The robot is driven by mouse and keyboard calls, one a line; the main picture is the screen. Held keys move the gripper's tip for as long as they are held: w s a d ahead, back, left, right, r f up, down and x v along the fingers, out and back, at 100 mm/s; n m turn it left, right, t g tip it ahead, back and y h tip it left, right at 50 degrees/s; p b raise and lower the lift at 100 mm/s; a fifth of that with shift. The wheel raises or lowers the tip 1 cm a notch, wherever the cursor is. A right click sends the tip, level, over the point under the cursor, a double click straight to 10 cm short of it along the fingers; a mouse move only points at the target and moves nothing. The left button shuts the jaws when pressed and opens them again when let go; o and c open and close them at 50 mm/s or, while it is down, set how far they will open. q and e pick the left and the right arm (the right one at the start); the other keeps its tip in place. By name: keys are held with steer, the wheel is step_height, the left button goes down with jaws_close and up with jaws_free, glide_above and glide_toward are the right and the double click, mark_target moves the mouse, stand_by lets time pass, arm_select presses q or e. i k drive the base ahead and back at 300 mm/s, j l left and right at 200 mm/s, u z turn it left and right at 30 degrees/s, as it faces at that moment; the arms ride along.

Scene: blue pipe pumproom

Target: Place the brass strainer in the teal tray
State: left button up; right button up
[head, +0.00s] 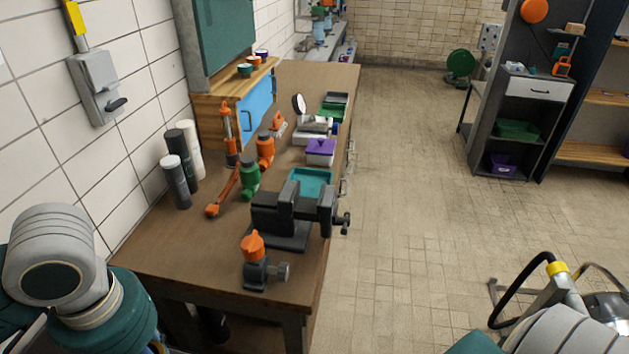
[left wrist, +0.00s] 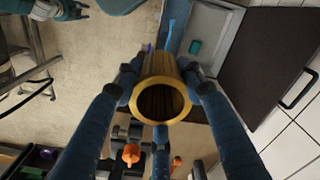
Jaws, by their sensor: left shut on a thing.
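The brass strainer (left wrist: 160,82), a hollow brass-coloured cylinder with a thick round rim, is in the left wrist view, its open end facing the camera. My left gripper (left wrist: 161,74) is shut on it, with blue-grey fingers on both sides; it is off the head view, where only part of my left arm shows at lower left. The teal tray (head: 316,177) lies on the wooden workbench (head: 180,250), partly hidden behind a dark vise. I see nothing inside its visible part.
The dark vise (head: 290,212) and an orange-topped valve (head: 254,247) stand in front of the tray. A purple-lidded box (head: 320,150) is just behind it. Green and orange fittings (head: 250,178) stand to its left. The bench's near left area is bare.

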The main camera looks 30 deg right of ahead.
mark_target(308, 191)
steer(key=i+l, duration=0.1)
steer(key=l, duration=0.4)
steer(key=i+l+u, duration=0.1)
steer(key=l, duration=0.4)
steer(key=i+l, duration=0.15)
steer(key=l, duration=0.35)
steer(key=i+l, duration=0.1)
steer(key=l, duration=0.4)
steer(key=i+l, duration=0.15)
steer(key=l, duration=0.2)
steer(key=i+l+u, duration=0.1)
steer(key=l, duration=0.25)
steer(key=i+l, duration=0.2)
steer(key=l, duration=0.2)
steer(key=i+l, duration=0.1)
steer(key=l, duration=0.25)
steer(key=i+l+u, duration=0.1)
steer(key=l, duration=0.3)
steer(key=i+l, duration=0.2)
steer(key=l, duration=0.2)
steer(key=l+u, duration=0.1)
steer(key=l, duration=0.35)
steer(key=k+l, duration=0.15)
steer(key=l, duration=0.25)
steer(key=u, duration=0.05)
